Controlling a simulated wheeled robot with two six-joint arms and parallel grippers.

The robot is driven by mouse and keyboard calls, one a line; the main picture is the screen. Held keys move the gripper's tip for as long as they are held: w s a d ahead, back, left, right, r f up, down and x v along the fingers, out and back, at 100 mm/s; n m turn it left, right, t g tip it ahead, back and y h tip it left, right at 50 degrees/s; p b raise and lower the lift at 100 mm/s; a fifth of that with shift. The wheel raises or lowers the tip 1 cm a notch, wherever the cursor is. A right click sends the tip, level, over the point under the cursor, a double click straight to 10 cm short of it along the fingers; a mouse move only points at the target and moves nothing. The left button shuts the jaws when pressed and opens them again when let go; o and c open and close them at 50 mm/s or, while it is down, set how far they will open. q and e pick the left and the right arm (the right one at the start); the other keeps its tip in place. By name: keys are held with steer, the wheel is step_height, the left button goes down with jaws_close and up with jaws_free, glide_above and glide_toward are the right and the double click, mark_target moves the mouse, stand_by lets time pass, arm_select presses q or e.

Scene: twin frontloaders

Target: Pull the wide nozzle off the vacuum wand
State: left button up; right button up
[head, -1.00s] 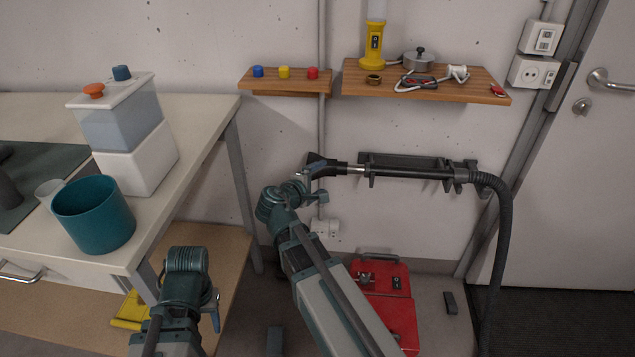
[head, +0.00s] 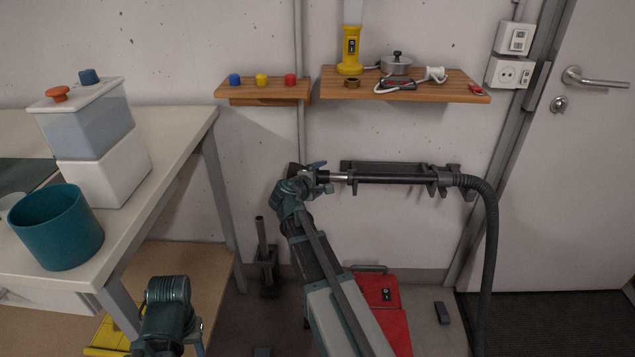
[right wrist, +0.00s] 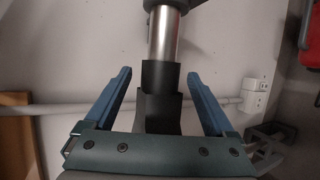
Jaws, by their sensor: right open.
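The vacuum wand (head: 390,180) lies level along a dark wall holder, its silver tube end toward the left. The wide nozzle (head: 294,168) is at that left end, mostly hidden behind my right gripper (head: 322,176). In the right wrist view, the nozzle's black neck (right wrist: 160,105) stands between the two blue fingers of my right gripper (right wrist: 159,74). The fingers are open, with a visible gap on each side of the neck. The silver tube (right wrist: 164,38) runs up beyond the fingertips. My left gripper (head: 199,333) shows only as a blue sliver at the lower left; its jaws cannot be made out.
A black hose (head: 490,245) hangs from the wand's right end. A red vacuum body (head: 384,290) stands below. A wooden shelf (head: 450,88) holds a yellow lamp and small items above. A workbench (head: 180,130) with a teal pot (head: 58,235) is left. A dark stand (head: 266,258) is on the floor.

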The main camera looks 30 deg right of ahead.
jaws_close()
stand_by(0.9)
steer(key=shift+w+a, duration=0.25)
steer(key=shift+a, duration=0.05)
steer(key=shift+w+a, duration=0.55)
steer(key=shift+a, duration=0.35)
steer(key=shift+w+a, duration=0.55)
steer(key=shift+a, duration=0.35)
steer(key=shift+s+a, duration=0.1)
steer(key=shift+s, duration=0.05)
steer(key=s+a, duration=0.4)
steer(key=s, duration=0.2)
steer(key=shift+s, duration=0.3)
